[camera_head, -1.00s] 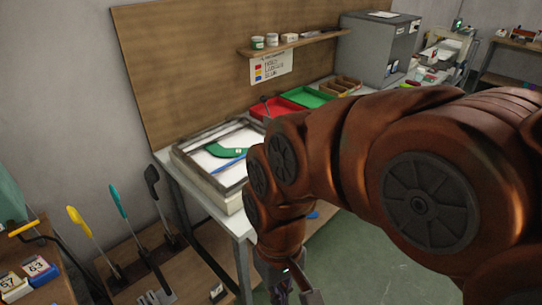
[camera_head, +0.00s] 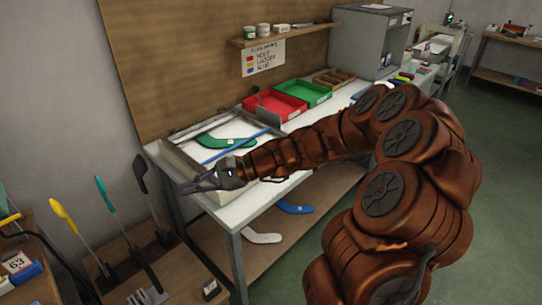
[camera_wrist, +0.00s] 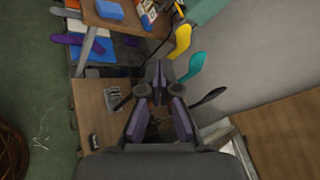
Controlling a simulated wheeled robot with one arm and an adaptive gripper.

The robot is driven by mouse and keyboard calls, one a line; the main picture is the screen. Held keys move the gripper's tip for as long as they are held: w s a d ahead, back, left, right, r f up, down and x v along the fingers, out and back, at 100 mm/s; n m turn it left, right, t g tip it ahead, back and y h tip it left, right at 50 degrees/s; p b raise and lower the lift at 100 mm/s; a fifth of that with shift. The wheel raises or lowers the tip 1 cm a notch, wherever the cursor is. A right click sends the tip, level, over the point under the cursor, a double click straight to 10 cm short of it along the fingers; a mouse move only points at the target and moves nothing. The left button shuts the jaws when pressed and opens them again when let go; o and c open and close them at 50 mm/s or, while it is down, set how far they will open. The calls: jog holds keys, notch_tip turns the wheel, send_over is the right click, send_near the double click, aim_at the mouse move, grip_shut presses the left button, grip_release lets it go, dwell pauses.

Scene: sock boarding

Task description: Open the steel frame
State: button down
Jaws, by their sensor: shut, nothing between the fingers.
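The steel frame (camera_head: 203,124) is a grey rectangular surround lying about flat on a white bed at the near left end of the white workbench. A green sock-shaped piece (camera_head: 222,143) and a long blue strip (camera_head: 235,147) lie within it. My gripper (camera_head: 183,188) is at the frame's front left corner, shut and empty, pointing left. It covers part of the near edge, and I cannot tell whether it touches.
Red (camera_head: 276,104) and green (camera_head: 305,93) trays stand behind the frame, with a grey cabinet (camera_head: 365,45) beyond. A low wooden stand with yellow (camera_head: 66,217), teal and black upright tools is at left. Blue and white foot shapes lie on the lower shelf.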

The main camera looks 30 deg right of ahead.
jog(key=w+d+f+m+t+h+b, duration=0.1)
jog(key=w+d+f+m+t, duration=0.3)
jog(key=d, duration=0.5)
jog(key=w+d+f+m+t+h+b, duration=0.1)
jog(key=w+d+f+m+t+h, duration=0.1)
jog(key=w+d+m+t, duration=0.55)
jog(key=s+d+f+m+t+h, duration=0.1)
jog(key=d+f+m+h, duration=0.15)
jog(key=d, duration=0.35)
jog(key=s+d+f+m+h+b, duration=0.1)
jog(key=d+f+m+h, duration=0.2)
jog(key=d, duration=0.4)
jog(key=s+d+f+m+t+h, duration=0.1)
jog(key=d+f+m+h, duration=0.1)
jog(key=d+f, duration=0.3)
jog(key=d+r+p+x, duration=0.1)
jog(key=p+x, duration=0.1)
jog(key=x, duration=0.7)
jog(key=shift+w, duration=0.45)
jog(key=shift+a+r+g+y, duration=0.2)
jog(key=shift+g+y, duration=0.05)
